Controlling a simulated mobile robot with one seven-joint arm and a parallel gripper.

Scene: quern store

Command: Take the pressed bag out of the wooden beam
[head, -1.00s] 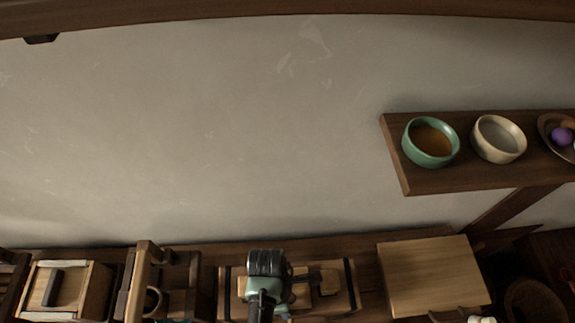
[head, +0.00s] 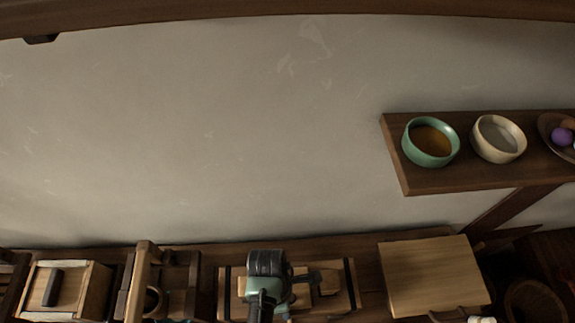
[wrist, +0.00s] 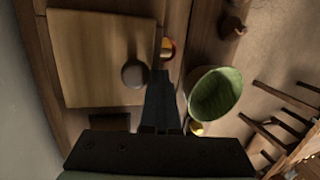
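My gripper (wrist: 164,102) shows in the wrist view with its dark fingers together, no gap visible and nothing seen between them. In the head view my arm stands over a long wooden piece with dark bands (head: 343,299), covering its middle; the fingertips are hidden there. Left of it is a wooden frame with a pale beam (head: 141,285) and a ring-shaped part beside it. I cannot tell which of these is the wooden beam of the task. I cannot make out the pressed bag in either view.
A light wooden box (head: 430,272) is right of my arm; a similar board (wrist: 98,55) shows in the wrist view. A lidded box (head: 62,290) is at the left. A wall shelf (head: 440,180) holds bowls. A green bowl (wrist: 215,95) and stool (wrist: 285,125) are lower down.

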